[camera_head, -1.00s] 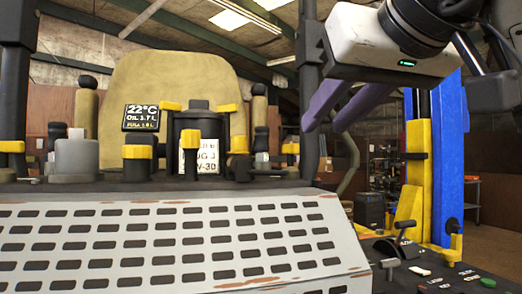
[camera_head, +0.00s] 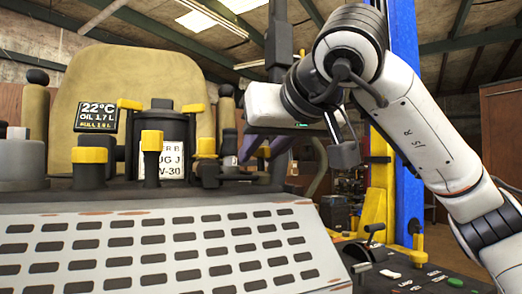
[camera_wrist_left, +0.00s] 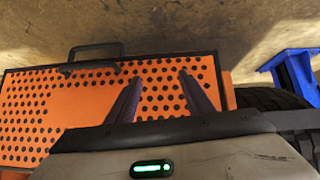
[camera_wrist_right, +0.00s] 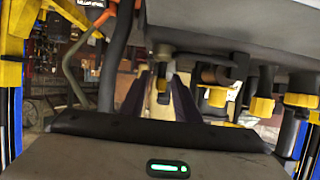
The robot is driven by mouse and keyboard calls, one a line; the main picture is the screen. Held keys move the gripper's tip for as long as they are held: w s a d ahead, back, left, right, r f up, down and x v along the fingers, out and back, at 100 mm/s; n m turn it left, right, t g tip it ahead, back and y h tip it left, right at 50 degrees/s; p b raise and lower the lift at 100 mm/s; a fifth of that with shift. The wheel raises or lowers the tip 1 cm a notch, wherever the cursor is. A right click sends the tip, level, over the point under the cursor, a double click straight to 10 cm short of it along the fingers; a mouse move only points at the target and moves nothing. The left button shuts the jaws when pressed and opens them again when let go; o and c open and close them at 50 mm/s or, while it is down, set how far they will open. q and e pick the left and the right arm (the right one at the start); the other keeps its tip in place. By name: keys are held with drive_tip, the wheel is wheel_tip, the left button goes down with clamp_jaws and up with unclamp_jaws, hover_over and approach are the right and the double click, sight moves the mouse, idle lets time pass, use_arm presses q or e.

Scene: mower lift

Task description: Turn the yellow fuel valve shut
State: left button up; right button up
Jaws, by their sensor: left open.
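A small yellow part that looks like the fuel valve (camera_head: 262,152) stands at the right end of the machine's top in the head view, partly behind my right gripper. In the right wrist view a yellow handle (camera_wrist_right: 163,86) shows between the fingertips. My right gripper (camera_head: 248,147) is at this part with its fingers apart on either side of the handle. I cannot tell whether they touch it. My left gripper (camera_wrist_left: 160,78) is open and empty in front of an orange perforated panel (camera_wrist_left: 70,110); it is outside the head view.
Several yellow-capped posts (camera_head: 152,141) and a dark canister (camera_head: 172,160) with a label stand left of the valve. A display (camera_head: 97,117) is behind them. A grey slotted cover (camera_head: 150,245) lies in front. A control panel (camera_head: 400,270) and a yellow-and-blue post (camera_head: 405,150) are at right.

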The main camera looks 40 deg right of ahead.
clamp_jaws()
use_arm(q)
drive_tip(key=shift+w+r, duration=0.2)
drive_tip(key=shift+r, duration=0.05)
